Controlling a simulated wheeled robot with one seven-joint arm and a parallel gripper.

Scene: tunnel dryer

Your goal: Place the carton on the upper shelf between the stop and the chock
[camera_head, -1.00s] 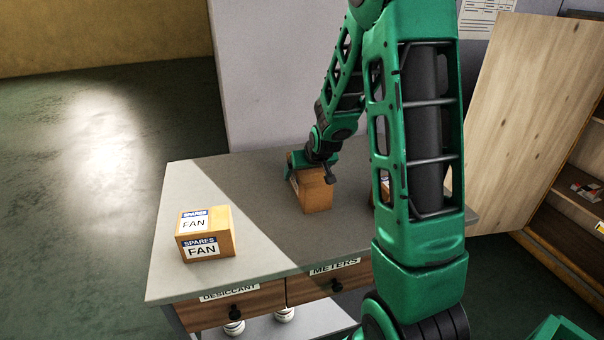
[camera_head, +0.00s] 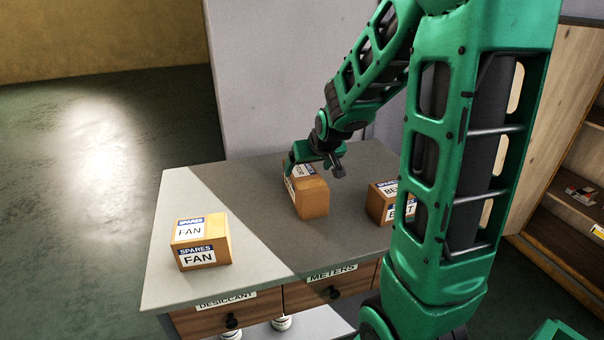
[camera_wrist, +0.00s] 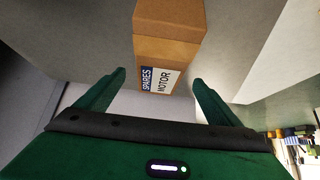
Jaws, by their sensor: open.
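Three brown cartons stand on the grey table top. The middle carton (camera_head: 313,200) is partly covered by my gripper; in the wrist view this carton (camera_wrist: 168,40) carries a label reading SPARES MOTOR. My gripper (camera_head: 318,166) is open, with its fingers (camera_wrist: 158,82) apart and the carton just beyond and between their tips. I cannot tell whether a finger touches it. The FAN carton (camera_head: 201,243) stands at the table's left front. The third carton (camera_head: 381,205), its label partly hidden by my arm, stands to the right. No stop or chock can be made out.
The table (camera_head: 262,262) has drawers labelled DESICCANT (camera_head: 226,300) and METERS (camera_head: 332,272). A wooden cabinet (camera_head: 560,165) with shelves stands at the right, partly behind my arm; small items (camera_head: 583,193) lie on a shelf. Open floor (camera_head: 90,200) lies to the left.

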